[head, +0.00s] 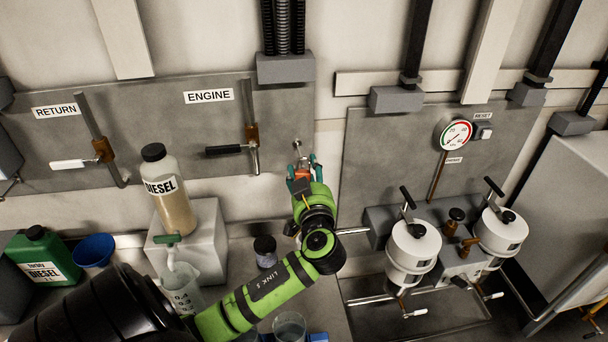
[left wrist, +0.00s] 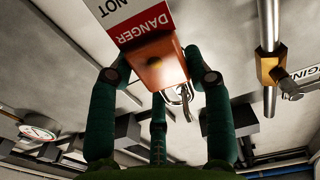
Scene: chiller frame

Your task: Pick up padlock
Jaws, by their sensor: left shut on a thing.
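My left gripper (head: 304,174) is in front of the grey wall panel, right of the ENGINE valve. In the left wrist view, the fingers of my left gripper (left wrist: 160,80) are shut around the orange padlock (left wrist: 157,66). Its metal shackle (left wrist: 178,95) shows below the body in that view. A red and white DANGER tag (left wrist: 140,24) lies against the padlock. In the head view only a small orange-red part of the padlock (head: 301,173) shows between the fingers. I cannot tell whether the shackle is hooked on anything. My right gripper is out of view.
The ENGINE valve handle (head: 224,150) and RETURN valve handle (head: 70,164) are on the left panel. A diesel bottle (head: 176,208) stands on a white block (head: 208,240). Two white filter housings (head: 413,246) (head: 500,230) are at right. A beaker (head: 289,326) stands below my arm.

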